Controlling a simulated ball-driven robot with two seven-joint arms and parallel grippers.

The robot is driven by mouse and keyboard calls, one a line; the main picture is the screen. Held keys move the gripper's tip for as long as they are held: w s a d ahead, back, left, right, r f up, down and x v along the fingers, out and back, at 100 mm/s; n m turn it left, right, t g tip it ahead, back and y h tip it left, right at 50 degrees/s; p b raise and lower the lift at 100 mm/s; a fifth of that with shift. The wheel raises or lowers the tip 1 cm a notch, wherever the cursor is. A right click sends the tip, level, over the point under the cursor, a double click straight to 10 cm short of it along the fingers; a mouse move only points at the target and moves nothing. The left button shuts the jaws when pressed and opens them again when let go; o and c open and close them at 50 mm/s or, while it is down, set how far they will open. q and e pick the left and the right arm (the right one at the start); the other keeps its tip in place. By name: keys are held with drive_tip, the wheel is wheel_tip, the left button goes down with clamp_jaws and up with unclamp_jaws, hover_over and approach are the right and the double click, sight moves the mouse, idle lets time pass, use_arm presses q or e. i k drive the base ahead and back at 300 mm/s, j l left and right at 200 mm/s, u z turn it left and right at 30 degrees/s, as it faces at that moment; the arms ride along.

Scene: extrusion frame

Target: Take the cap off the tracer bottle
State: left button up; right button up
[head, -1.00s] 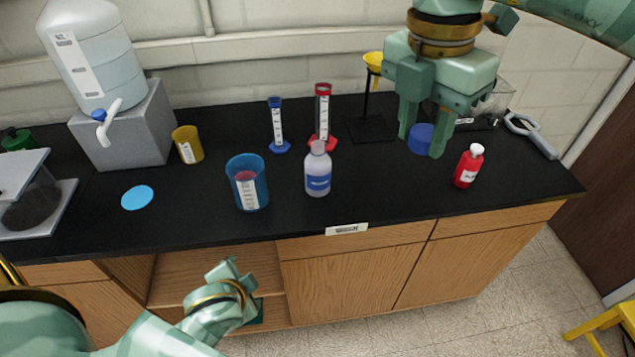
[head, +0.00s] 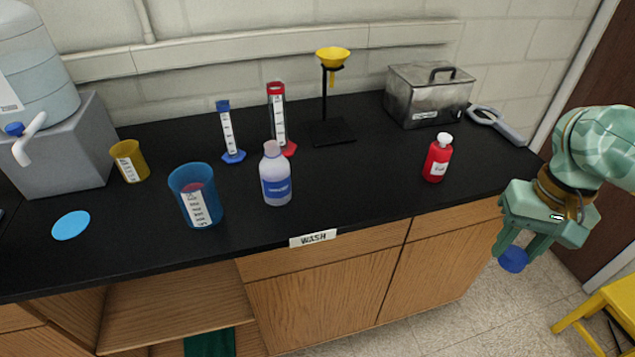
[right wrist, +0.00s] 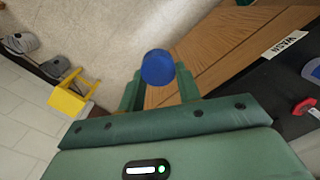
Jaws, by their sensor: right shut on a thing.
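My right gripper (head: 513,254) is shut on a round blue cap (head: 513,260), held in the air off the counter's right end. In the right wrist view the cap (right wrist: 158,67) sits between the two fingertips. A translucent bottle (head: 275,180) with a blue label stands upright on the counter; its narrow top is pale, with no blue cap on it. A small red bottle (head: 437,160) with a white cap stands further right. I cannot read which one is labelled tracer. My left gripper is out of view.
A blue beaker (head: 196,198), a yellow cup (head: 129,161), two graduated cylinders (head: 229,133), (head: 278,115), a funnel stand (head: 331,132) and a metal box (head: 428,95) share the black counter. A yellow stool (head: 598,315) stands at lower right. The counter front between the bottles is clear.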

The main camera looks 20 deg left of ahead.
sight(274, 169)
drive_tip(key=i+l+u, duration=0.4)
drive_tip(key=i+l, duration=0.7)
drive_tip(key=u, duration=1.8)
